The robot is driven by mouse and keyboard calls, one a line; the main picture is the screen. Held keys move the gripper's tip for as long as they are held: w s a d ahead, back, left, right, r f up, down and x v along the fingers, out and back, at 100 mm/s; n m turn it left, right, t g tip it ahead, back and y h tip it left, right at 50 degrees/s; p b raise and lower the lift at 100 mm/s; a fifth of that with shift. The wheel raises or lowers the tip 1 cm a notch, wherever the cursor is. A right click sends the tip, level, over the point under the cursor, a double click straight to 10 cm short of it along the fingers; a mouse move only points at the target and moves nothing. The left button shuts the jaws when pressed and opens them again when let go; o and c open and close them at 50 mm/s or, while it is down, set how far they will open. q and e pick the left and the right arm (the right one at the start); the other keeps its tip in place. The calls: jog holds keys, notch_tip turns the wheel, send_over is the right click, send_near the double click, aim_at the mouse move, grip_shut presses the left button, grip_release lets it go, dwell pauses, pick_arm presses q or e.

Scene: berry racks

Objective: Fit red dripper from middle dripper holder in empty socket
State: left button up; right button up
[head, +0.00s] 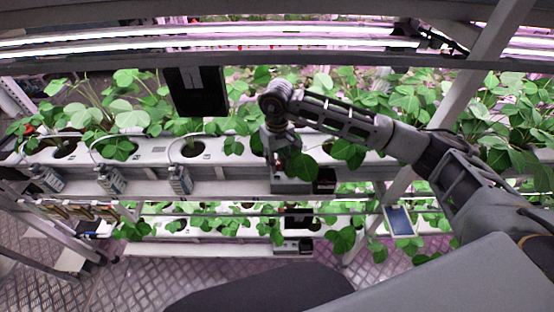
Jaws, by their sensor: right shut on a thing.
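My right gripper (281,160) reaches in from the right and points down at the front of the upper white trough (225,160). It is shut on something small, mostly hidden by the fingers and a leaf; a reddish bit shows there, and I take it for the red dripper. Round dark sockets (193,148) with plants and thin white tubes line the trough to the left. A rack with brownish parts (75,211), possibly the dripper holders, stands at the lower left. My left gripper is out of view.
Several grey boxes (180,179) hang on the trough's front. A black panel (197,91) hangs above it. A lower trough (195,228) with plants runs beneath. A slanted post (480,70) stands at the right, and a small blue panel (399,221) hangs below the arm. Leaves crowd the gripper.

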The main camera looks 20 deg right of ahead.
aim_at(277, 162)
jog(key=shift+f+b, duration=0.45)
jog(key=shift+f, duration=1.75)
jog(key=shift+f+b, duration=0.4)
jog(key=shift+b, duration=0.3)
jog(key=o, duration=0.8)
jog(key=shift+r, duration=0.1)
jog(key=shift+a+r, duration=0.1)
jog(key=shift+r, duration=5.85)
